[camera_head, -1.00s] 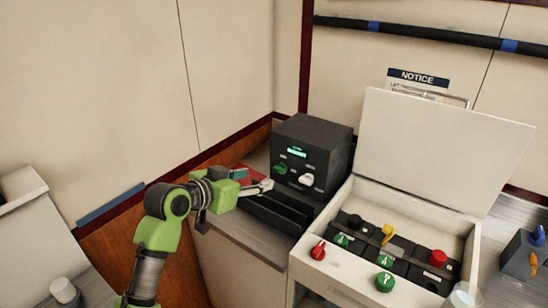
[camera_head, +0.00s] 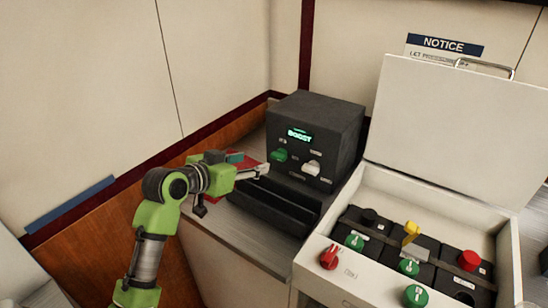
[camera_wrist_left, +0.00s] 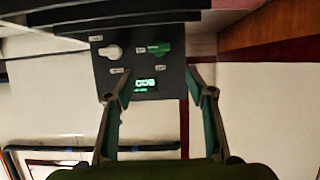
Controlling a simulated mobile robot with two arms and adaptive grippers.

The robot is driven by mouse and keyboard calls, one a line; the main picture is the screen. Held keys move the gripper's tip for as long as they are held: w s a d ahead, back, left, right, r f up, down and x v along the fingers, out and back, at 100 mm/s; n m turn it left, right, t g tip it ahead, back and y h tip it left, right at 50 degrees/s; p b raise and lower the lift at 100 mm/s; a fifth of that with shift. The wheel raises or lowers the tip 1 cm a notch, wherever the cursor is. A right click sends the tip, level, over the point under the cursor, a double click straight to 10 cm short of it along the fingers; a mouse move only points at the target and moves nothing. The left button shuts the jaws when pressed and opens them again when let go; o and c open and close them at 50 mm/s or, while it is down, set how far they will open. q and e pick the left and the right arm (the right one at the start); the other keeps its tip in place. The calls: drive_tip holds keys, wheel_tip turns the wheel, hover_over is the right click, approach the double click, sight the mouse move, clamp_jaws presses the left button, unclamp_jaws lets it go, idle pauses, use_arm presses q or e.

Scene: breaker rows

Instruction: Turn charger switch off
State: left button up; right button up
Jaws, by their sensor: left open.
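The charger is a dark box (camera_head: 335,125) with a lit green display (camera_head: 299,135), a green knob (camera_head: 280,155) and a white knob (camera_head: 311,168) on its front. I cannot tell which knob is the charger switch. My left gripper (camera_head: 262,169) is open, in front of the box, left of and slightly below the green knob. In the left wrist view the box appears upside down, with the green knob (camera_wrist_left: 158,48) and white knob (camera_wrist_left: 112,51) beyond the open fingers (camera_wrist_left: 157,76). The fingers appear apart from both knobs. My right gripper is not in view.
A dark ridged ledge (camera_head: 270,208) lies below the charger front. A white open-lidded case (camera_head: 440,130) with several colored knobs and a yellow switch (camera_head: 410,232) stands to the right. A red flat object (camera_head: 243,160) lies behind my gripper. A wall is at left.

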sight(277, 156)
use_arm(q)
drive_tip(key=p+x, duration=0.1)
drive_tip(key=x, duration=1.1)
drive_tip(key=shift+w+d, duration=0.25)
drive_tip(key=shift+d, duration=0.1)
drive_tip(key=shift+c, duration=0.4)
drive_tip(key=c, duration=1)
